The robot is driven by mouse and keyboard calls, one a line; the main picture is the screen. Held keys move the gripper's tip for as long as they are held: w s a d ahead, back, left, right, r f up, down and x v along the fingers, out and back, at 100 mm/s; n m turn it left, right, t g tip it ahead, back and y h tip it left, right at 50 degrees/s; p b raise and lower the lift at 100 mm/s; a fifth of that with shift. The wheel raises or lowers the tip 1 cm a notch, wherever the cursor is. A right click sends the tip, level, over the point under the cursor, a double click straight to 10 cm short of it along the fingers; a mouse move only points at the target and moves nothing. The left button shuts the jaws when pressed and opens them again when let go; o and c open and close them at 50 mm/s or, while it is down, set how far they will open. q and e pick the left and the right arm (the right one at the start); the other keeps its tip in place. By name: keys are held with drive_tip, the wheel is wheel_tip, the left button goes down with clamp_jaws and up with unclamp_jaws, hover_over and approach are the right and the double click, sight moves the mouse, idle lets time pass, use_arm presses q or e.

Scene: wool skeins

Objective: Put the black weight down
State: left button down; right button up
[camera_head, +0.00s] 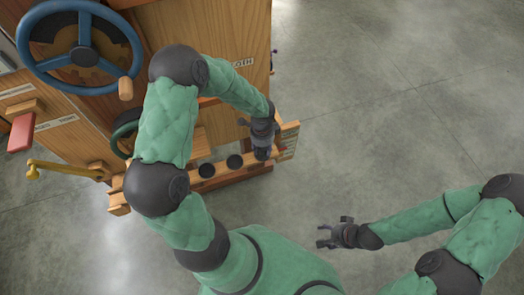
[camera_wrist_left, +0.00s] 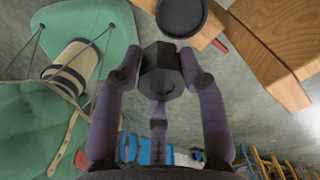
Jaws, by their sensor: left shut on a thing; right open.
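My left gripper (camera_head: 262,143) is at the right end of a wooden rail (camera_head: 222,178) on the front of the wooden machine. In the left wrist view its purple fingers (camera_wrist_left: 160,80) are closed around a black faceted weight (camera_wrist_left: 163,68). In the head view the gripper largely hides this weight, and I cannot tell whether it touches the rail. Two other round black weights (camera_head: 207,170) (camera_head: 234,161) sit in the rail to the left; one black disc (camera_wrist_left: 182,16) shows close by in the wrist view. My right gripper (camera_head: 328,233) is open and empty over bare floor.
The wooden machine carries a blue handwheel (camera_head: 40,60) with a wooden knob, a yellow crank (camera_head: 62,169) and a red block (camera_head: 21,132). A small slatted wooden piece (camera_head: 289,140) stands just right of the left gripper. The concrete floor (camera_head: 400,100) to the right is clear.

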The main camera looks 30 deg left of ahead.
use_arm(q)
drive_tip(key=f, duration=0.1)
drive_tip(key=w+a+f, duration=0.1)
drive_tip(key=w+f+b, duration=0.1)
drive_tip(key=shift+w+a+f, duration=0.25)
drive_tip(key=shift+a+f, duration=0.05)
drive_tip(key=shift+f, duration=0.05)
drive_tip(key=f, duration=0.1)
drive_tip(key=f+b, duration=0.2)
drive_tip(key=shift+w+a+f, duration=0.15)
drive_tip(key=shift+w+f, duration=0.1)
drive_tip(key=shift+f, duration=0.15)
drive_tip(key=shift+r, duration=0.15)
drive_tip(key=c, duration=0.7)
unclamp_jaws()
drive_tip(key=shift+f, duration=0.2)
drive_tip(key=shift+c, duration=0.2)
